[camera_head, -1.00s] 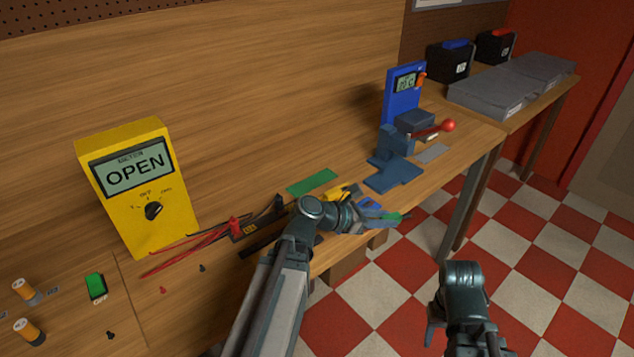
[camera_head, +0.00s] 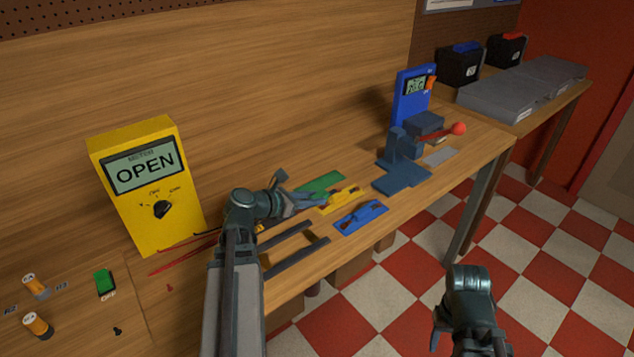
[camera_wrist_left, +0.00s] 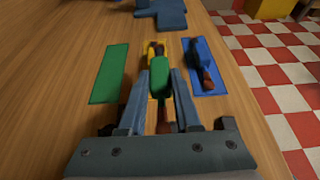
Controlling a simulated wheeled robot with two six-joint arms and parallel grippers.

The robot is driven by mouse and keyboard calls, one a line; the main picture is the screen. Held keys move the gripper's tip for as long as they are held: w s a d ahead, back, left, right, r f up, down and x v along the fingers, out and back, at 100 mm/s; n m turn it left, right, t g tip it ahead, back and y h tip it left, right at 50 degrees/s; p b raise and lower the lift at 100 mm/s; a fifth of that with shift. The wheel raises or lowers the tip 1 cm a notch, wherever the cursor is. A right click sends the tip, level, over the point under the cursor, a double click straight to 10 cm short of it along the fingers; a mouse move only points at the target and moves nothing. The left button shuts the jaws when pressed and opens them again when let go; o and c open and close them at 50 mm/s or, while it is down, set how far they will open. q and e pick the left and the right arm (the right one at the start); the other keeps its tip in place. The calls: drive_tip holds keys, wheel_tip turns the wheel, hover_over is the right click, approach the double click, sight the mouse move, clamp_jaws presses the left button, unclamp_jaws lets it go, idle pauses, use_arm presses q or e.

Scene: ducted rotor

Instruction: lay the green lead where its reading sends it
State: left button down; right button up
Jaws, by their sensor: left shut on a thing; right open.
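My left gripper (camera_head: 308,202) is shut on the green lead (camera_wrist_left: 159,75), seen between its fingers in the left wrist view. In that view the lead overlaps the yellow mat (camera_wrist_left: 152,84); I cannot tell its height. The bare green mat (camera_wrist_left: 110,72) lies to its left and the blue mat (camera_wrist_left: 216,82), with a dark and brown lead on it, to its right. In the head view these are the green mat (camera_head: 325,182), yellow mat (camera_head: 348,196) and blue mat (camera_head: 374,211). The yellow meter (camera_head: 150,210) reads OPEN. My right gripper (camera_head: 455,343) is open over the floor.
A blue press (camera_head: 400,175) with a red-knobbed handle stands beyond the mats, before a blue display unit (camera_head: 409,98). Two dark strips (camera_head: 296,256) lie near the front edge. Red probe wires (camera_head: 180,258) lie below the meter. Grey cases (camera_head: 510,98) stand at the back right.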

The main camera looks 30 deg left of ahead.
use_arm(q)
drive_tip(key=b, duration=0.1)
hover_over(315, 186)
drive_tip(key=shift+s+d+f, duration=0.2)
drive_tip(key=shift+f, duration=0.45)
drive_tip(key=f+b, duration=0.1)
drive_tip(key=b, duration=0.1)
drive_tip(key=f+b, duration=0.1)
drive_tip(key=f, duration=0.1)
drive_tip(key=shift+w+a+f+b, duration=0.15)
drive_tip(key=shift+w+f+b, duration=0.05)
drive_tip(key=shift+f+b, duration=0.15)
drive_tip(key=shift+f, duration=0.1)
drive_tip(key=c, duration=0.6)
unclamp_jaws()
